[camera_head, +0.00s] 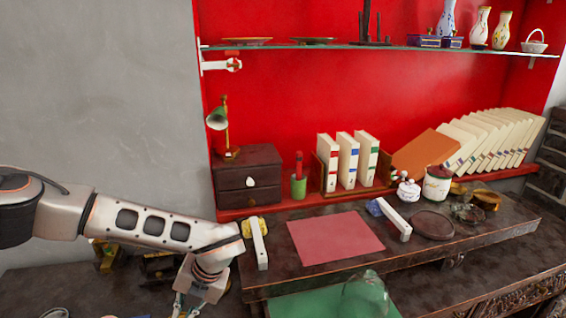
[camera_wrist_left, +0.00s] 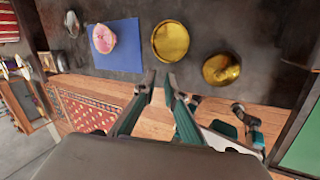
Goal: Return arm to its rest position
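My left arm (camera_head: 150,226) comes in from the left of the head view, with its wrist bent down toward the dark table. My left gripper (camera_head: 187,306) hangs at the bottom edge there, its fingertips partly cut off. In the left wrist view the two fingers (camera_wrist_left: 159,78) stand apart with a narrow gap between their tips. Only floor shows between them, and they hold nothing. My right arm and gripper are in neither view.
The wrist view shows a blue mat (camera_wrist_left: 128,60) bearing a pink round object (camera_wrist_left: 104,39), plus two golden dishes (camera_wrist_left: 171,41) (camera_wrist_left: 221,69). In the head view, a drawer box (camera_head: 248,180), a red mat (camera_head: 322,249) and a clear glass vessel (camera_head: 366,297) stand right of my arm.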

